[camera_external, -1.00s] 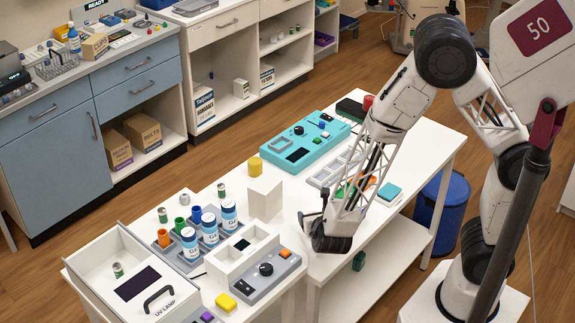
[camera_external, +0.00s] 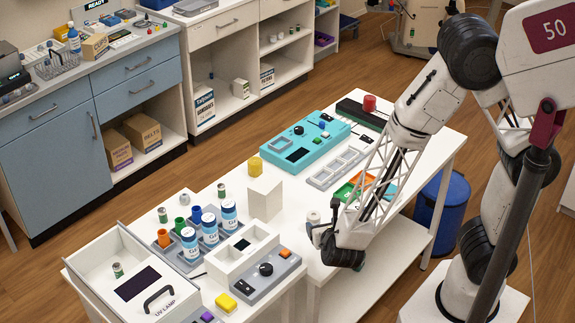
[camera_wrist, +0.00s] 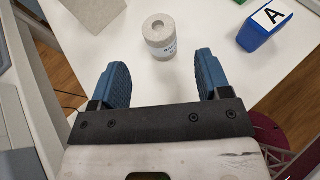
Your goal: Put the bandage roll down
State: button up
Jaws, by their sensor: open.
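The bandage roll (camera_wrist: 160,37) is a pale, short cylinder with a hole in its top. In the wrist view it stands upright on the white table (camera_wrist: 195,22), just beyond my fingertips and roughly midway between them. In the external view the roll (camera_external: 313,217) shows at the table's near side, partly hidden by my gripper (camera_external: 325,222). My gripper is open in the wrist view (camera_wrist: 160,75), with its two blue fingers wide apart and nothing between them. The roll looks clear of both fingers.
A blue bin marked A (camera_wrist: 264,26) stands right of the roll in the wrist view. In the external view a white block (camera_external: 264,200) and grey-white tray (camera_external: 240,250) lie left. Green and orange bins (camera_external: 358,190) sit behind my wrist. A teal device (camera_external: 305,140) is farther back.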

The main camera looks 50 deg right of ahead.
jog(key=shift+r+v, duration=0.2)
jog(key=shift+v, duration=1.45)
jog(key=shift+w, duration=0.15)
jog(key=shift+f, duration=0.1)
jog(key=s+d+r+m+g, duration=0.2)
jog(key=d+r+m+g, duration=0.2)
jog(key=d+r+m, duration=0.3)
jog(key=s+d+r+m+g, duration=0.2)
jog(key=d+r+m+g, duration=0.25)
jog(key=d+m, duration=0.4)
jog(key=s+d+r+m+y, duration=0.5)
jog(key=s+r+m+y, duration=0.2)
jog(key=r+m, duration=0.5)
jog(key=shift+s+d+r+m, duration=0.25)
jog(key=shift+s+m, duration=0.5)
jog(key=shift+m, duration=0.2)
